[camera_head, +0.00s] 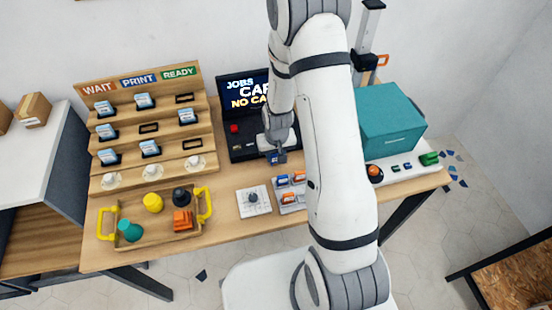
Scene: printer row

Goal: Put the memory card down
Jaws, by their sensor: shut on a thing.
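My gripper (277,158) hangs pointing down just in front of the black console, above the wooden table. It is shut on a small dark blue piece (274,159), which looks like the memory card; its details are too small to read. I cannot tell whether the card touches anything below it. A wooden card rack (197,128) with columns labelled WAIT, PRINT and READY stands at the left. Several blue-and-white cards sit in its slots, and some slots are empty. The console screen (240,88) shows large text, partly hidden by my arm.
A grey tray with blue and orange pieces (283,181) lies close in front of my gripper, beside a white plate with a grey knob (253,201). A wooden tray (150,232) with yellow handles holds coloured pieces. A teal box (392,122) stands at the right.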

